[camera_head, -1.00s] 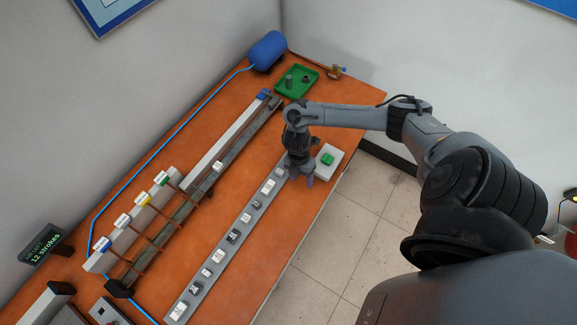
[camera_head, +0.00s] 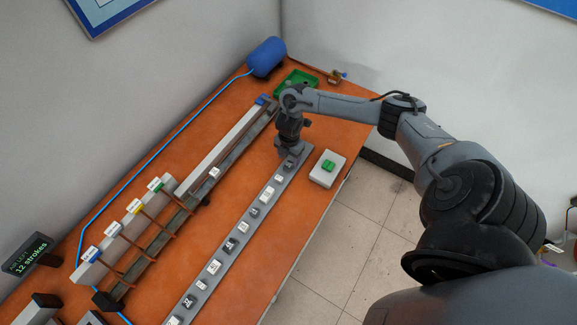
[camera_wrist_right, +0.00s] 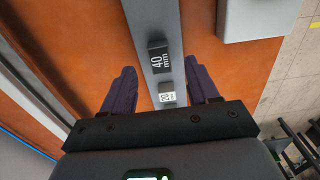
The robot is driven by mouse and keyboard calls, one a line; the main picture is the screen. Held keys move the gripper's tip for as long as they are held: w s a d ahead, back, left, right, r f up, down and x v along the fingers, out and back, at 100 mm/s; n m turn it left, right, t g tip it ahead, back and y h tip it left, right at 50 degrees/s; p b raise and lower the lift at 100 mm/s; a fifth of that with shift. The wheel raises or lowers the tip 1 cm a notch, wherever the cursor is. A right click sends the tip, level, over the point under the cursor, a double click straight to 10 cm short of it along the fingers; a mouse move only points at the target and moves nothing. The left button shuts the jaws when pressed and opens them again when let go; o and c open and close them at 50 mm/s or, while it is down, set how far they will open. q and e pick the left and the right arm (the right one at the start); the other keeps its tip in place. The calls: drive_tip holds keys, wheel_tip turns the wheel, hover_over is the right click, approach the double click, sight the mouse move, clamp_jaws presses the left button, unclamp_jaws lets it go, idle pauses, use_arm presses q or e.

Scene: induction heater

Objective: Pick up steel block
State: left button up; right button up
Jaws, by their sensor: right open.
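A grey strip (camera_head: 222,240) with several small blocks and white labels runs along the table's front part. My right gripper (camera_head: 289,163) is over the strip's far end. The right wrist view shows the gripper (camera_wrist_right: 159,68) open, with one finger on each side of the strip and nothing held. A dark piece marked "40 mm" (camera_wrist_right: 159,57) lies on the strip between the fingertips. A small white label (camera_wrist_right: 167,97) is nearer the palm. I cannot tell by look which block is steel. My left gripper is out of view.
A pale box with a green button (camera_head: 328,167) stands right of the strip, close to the gripper. A long rail with colored tags (camera_head: 135,207) lies to the left. A green tray (camera_head: 297,83) and blue tank (camera_head: 267,57) are at the back.

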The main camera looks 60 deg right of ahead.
sight(289, 164)
drive_tip(key=shift+a+f, duration=0.15)
drive_tip(key=shift+f, duration=2.1)
clamp_jaws()
